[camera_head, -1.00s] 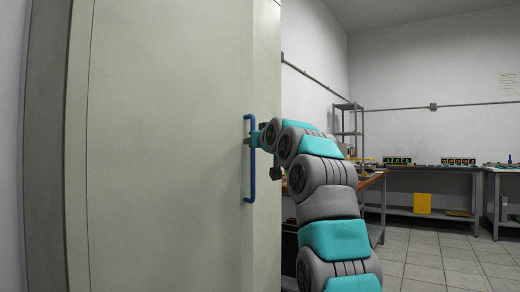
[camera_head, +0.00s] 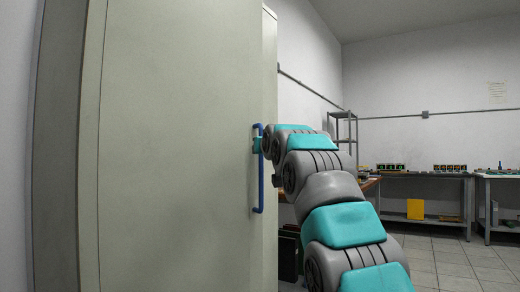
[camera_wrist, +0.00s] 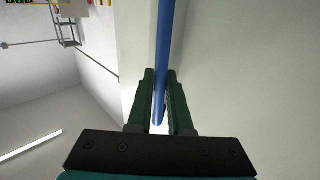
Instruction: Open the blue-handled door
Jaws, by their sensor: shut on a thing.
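The door (camera_head: 175,150) is a large pale grey-green panel on the left of the head view. Its blue handle (camera_head: 261,190) is an upright bar near the panel's right edge. My gripper (camera_head: 258,145) is shut on the upper part of this bar. In the wrist view, the two dark green fingers of my gripper (camera_wrist: 160,78) stand on either side of the blue handle (camera_wrist: 164,40). A pale strip shows just beyond the panel's right edge; I cannot tell clearly how far the door stands from it.
A wooden-topped table (camera_head: 368,186) is behind my arm. A grey shelf rack (camera_head: 343,130) stands at the back. Workbenches (camera_head: 425,176) with small devices line the far wall, with a yellow panel (camera_head: 415,209) below. The tiled floor (camera_head: 440,255) at right is clear.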

